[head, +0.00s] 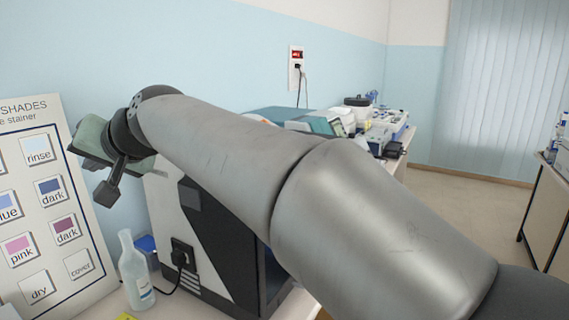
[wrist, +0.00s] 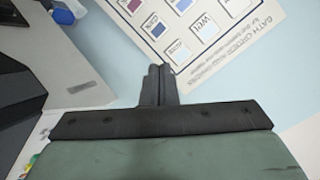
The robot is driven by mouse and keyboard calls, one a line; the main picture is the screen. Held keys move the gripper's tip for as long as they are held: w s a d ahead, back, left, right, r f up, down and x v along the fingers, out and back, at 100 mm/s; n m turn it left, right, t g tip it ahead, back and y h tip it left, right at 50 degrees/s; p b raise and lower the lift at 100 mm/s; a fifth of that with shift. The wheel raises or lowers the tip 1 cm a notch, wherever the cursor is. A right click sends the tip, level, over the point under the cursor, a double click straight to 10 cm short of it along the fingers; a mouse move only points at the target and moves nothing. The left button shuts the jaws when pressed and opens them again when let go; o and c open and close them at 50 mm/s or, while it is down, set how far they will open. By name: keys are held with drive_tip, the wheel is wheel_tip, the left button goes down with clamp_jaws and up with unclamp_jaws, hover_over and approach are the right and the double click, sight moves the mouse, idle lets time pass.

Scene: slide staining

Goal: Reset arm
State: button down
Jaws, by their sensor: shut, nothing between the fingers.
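My gripper (head: 106,190) is raised in front of the wall at the left of the head view, beside the shades board (head: 40,190). Its fingers also show in the wrist view (wrist: 158,72), pressed together and empty. The board shows in the wrist view (wrist: 225,45), rotated, with colour squares and small text behind the fingertips. The fingers appear apart from it. My grey arm crosses the middle of the head view and hides part of the bench.
A dark-and-white machine (head: 205,240) stands on the bench under my arm. A clear bottle (head: 136,270) and a blue container (head: 147,248) stand near it. Open floor (head: 465,190) lies at right.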

drive_tip(key=w+d+f+m+h, duration=0.1)
drive_tip(key=d+f+h, duration=0.2)
drive_tip(key=d+f, duration=0.8)
drive_tip(key=w+d+f+m+h, duration=0.1)
drive_tip(key=d+f+h, duration=0.3)
drive_tip(key=d+f, duration=0.75)
drive_tip(key=s+d+f+g+h, duration=0.1)
drive_tip(key=s+d+f, duration=0.3)
drive_tip(key=s+d, duration=0.2)
drive_tip(key=s+d+f+m+g+h, duration=0.1)
drive_tip(key=s+d+f, duration=0.4)
drive_tip(key=d, duration=0.5)
drive_tip(key=s+d+f+m+g+h, duration=0.1)
drive_tip(key=s+d+f+g+h, duration=0.1)
drive_tip(key=s+d, duration=0.5)
wheel_tip(320, 180, down, 2)
drive_tip(key=shift+s+d+f+g+h, duration=0.2)
drive_tip(key=shift+s+d+g+h, duration=0.15)
drive_tip(key=shift+d+g, duration=0.35)
